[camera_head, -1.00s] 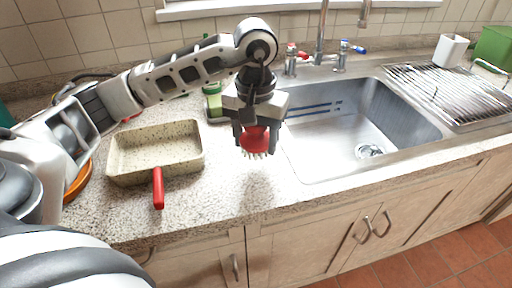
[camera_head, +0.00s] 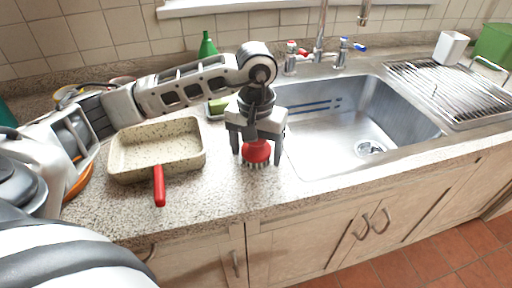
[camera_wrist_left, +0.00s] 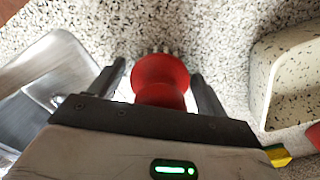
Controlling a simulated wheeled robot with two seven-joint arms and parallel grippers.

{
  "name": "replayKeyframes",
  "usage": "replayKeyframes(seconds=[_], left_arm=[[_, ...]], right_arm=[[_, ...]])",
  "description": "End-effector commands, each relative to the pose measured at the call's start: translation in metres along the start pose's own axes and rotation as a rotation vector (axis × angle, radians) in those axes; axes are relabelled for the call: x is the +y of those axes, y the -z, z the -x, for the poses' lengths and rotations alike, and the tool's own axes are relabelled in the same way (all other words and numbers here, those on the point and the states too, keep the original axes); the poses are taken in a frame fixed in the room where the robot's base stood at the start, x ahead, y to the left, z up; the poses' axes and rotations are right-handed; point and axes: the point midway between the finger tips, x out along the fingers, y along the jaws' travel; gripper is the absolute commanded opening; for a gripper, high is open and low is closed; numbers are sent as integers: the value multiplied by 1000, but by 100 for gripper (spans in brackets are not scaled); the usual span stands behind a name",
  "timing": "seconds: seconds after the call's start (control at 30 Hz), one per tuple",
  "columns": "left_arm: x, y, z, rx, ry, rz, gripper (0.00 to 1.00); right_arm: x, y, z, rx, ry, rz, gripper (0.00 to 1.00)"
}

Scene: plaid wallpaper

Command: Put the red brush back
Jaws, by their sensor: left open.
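The red brush (camera_head: 256,152) sits bristles down on the speckled countertop, just left of the sink. It also shows in the left wrist view (camera_wrist_left: 160,75), its round red head and knob between the two fingers. My left gripper (camera_head: 257,157) is above and around the brush, pointing down, with its fingers apart on either side. In the left wrist view, gaps show between the brush and both fingertips (camera_wrist_left: 158,78). My right gripper is not in view.
A speckled pan (camera_head: 158,150) with a red handle lies left of the brush. The metal sink (camera_head: 350,125) is at right. A green bottle (camera_head: 207,46) and a green sponge (camera_head: 217,105) are behind my left arm. The counter's front edge is close to the brush.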

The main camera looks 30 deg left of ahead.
Motion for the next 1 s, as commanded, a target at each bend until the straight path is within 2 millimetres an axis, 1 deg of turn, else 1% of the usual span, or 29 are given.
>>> replayKeyframes(seconds=[0.17, 0.23, 0.37, 0.53, 0.6, 0.67, 0.7, 0.83, 1.0], left_arm=[[0, 0, 7, 1, 0, 1, 76], [0, 1, 15, 5, -1, 0, 76], [0, 2, 42, 7, -2, 1, 76], [0, 1, 80, 7, -3, 0, 76], [1, 1, 94, 6, -3, 0, 76], [0, 1, 103, 4, -2, -1, 76], [0, 1, 111, 5, 0, 0, 76], [0, 1, 121, 2, 0, 1, 76], [0, 0, 124, -1, 0, 1, 76]], right_arm=[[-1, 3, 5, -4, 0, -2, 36], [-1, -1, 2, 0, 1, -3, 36], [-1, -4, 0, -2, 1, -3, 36], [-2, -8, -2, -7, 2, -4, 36], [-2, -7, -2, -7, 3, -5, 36], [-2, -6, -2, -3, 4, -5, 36], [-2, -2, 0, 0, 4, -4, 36], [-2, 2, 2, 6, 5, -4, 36], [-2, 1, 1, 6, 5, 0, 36]])
